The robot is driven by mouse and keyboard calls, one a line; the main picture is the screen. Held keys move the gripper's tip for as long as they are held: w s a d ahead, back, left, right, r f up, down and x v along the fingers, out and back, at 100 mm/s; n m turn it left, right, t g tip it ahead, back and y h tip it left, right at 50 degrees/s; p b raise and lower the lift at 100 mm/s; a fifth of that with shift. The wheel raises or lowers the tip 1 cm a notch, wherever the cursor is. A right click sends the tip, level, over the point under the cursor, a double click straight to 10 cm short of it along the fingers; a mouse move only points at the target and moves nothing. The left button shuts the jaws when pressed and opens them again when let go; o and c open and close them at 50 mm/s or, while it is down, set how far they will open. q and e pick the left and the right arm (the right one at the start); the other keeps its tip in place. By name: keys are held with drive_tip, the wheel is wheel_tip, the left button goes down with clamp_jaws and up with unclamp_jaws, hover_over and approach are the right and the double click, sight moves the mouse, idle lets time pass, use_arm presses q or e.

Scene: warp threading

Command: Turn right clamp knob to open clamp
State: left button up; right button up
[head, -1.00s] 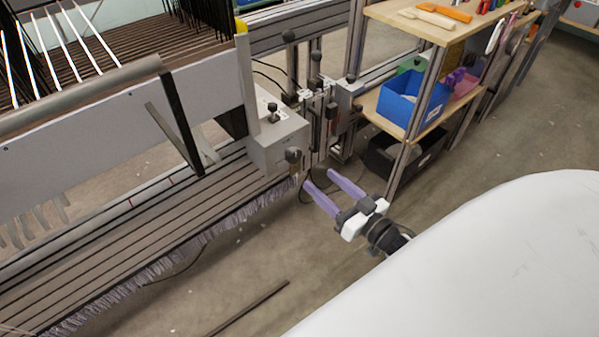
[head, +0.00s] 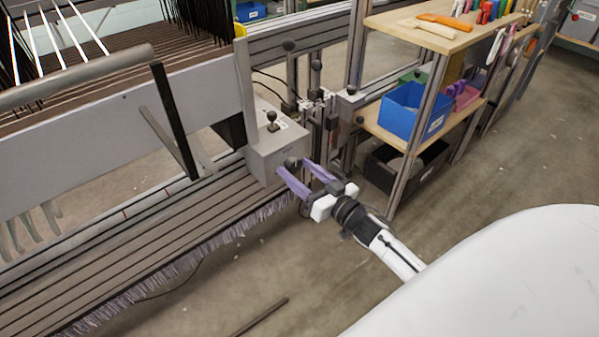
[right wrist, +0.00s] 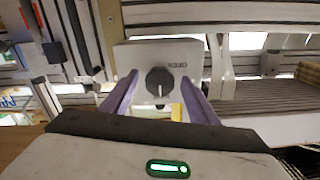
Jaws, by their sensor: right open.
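The right clamp is a grey box (head: 268,150) at the right end of the loom beam. Its dark round knob (head: 293,163) faces my right gripper; the knob also shows centred in the right wrist view (right wrist: 159,82). My right gripper (head: 293,166) has purple fingers. It is open, with one finger on each side of the knob and gaps between fingers and knob in the right wrist view. My left gripper is not in view.
A shelf (head: 413,38) with tools on top stands to the right, with a blue bin (head: 412,112) and a black bin (head: 400,168) lower down. The slatted loom beam (head: 150,235) with a fringe runs to the left. A dark bar (head: 262,315) lies on the open floor.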

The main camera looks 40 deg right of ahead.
drive_tip(key=c, duration=1)
drive_tip(key=shift+c, duration=0.2)
